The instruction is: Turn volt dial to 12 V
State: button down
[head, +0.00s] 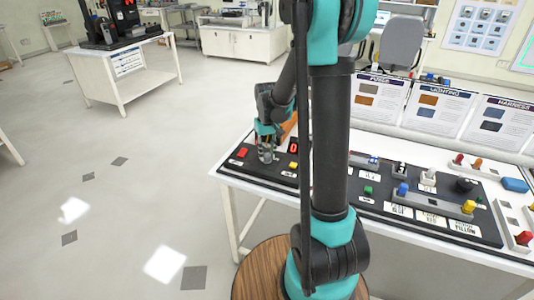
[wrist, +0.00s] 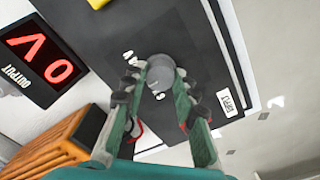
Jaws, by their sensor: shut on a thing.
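The volt dial shows in the wrist view as a round grey knob (wrist: 158,68) on a black panel, with small white marks around it that I cannot read. My gripper (wrist: 161,80) is shut on this knob, one finger on each side. In the head view my gripper (head: 266,155) is down at the left end of the bench panel, and the knob is mostly hidden there. The output display (wrist: 40,62) beside the dial shows red characters that look like 0 V; part of it also shows in the head view (head: 293,146).
An orange ribbed block (wrist: 58,140) stands near my gripper. A red button (head: 242,152) and a yellow one (head: 293,165) are close by on the panel. My arm hides the panel's middle. More colored parts (head: 468,207) sit at the right; open floor lies left.

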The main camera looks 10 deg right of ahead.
aim_at(267, 155)
dwell(0.3)
jog(key=c, duration=1.2)
grip_release()
jog(key=shift+r, duration=0.1)
notch_tip(267, 155, up, 12)
jog(key=shift+f, duration=0.1)
jog(key=shift+s, duration=0.1)
jog(key=s+d+f+t, duration=0.1)
jog(key=s+f, duration=0.2)
jog(key=s, duration=0.4)
jog(key=s+d+f+m+t, duration=0.1)
jog(key=s+f, duration=0.3)
jog(key=s, duration=0.3)
jog(key=s+d+f+m+t, duration=0.1)
jog(key=s+d+f+t, duration=0.1)
jog(key=s+f, duration=0.2)
jog(key=shift+s+f, duration=0.15)
jog(key=shift+s, duration=1.4)
